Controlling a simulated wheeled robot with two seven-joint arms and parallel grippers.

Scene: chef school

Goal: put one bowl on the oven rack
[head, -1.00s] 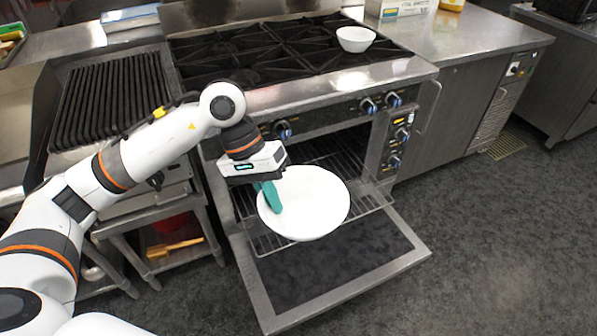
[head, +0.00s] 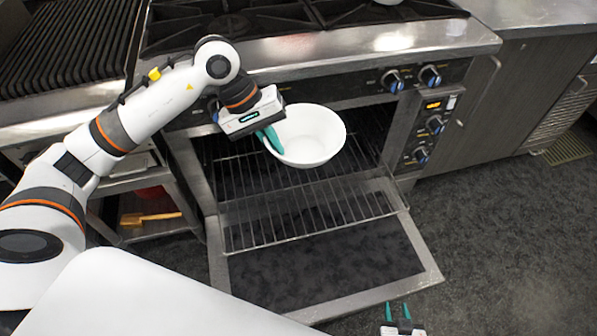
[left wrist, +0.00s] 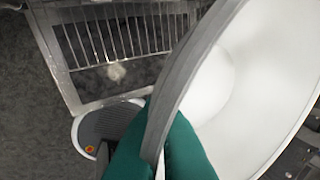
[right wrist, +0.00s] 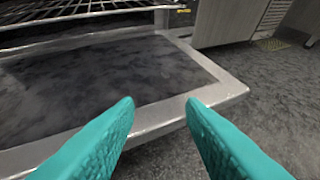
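A white bowl (head: 318,132) is held by its left rim in my left gripper (head: 270,140), whose teal fingers (left wrist: 165,150) are shut on the rim. The bowl is upright in the head view, in front of the oven opening and above the pulled-out oven rack (head: 300,212). The rack is empty. The bowl fills the right of the left wrist view (left wrist: 250,90). My right gripper (head: 402,312) is low at the bottom edge of the head view. Its teal fingers are apart and empty in the right wrist view (right wrist: 160,110).
The oven door (head: 330,270) is open, lying low in front of the oven. A second bowl (head: 390,2) on the stovetop is mostly cut off. A control panel with knobs (head: 428,130) is right of the opening. Floor (head: 500,230) is clear to the right.

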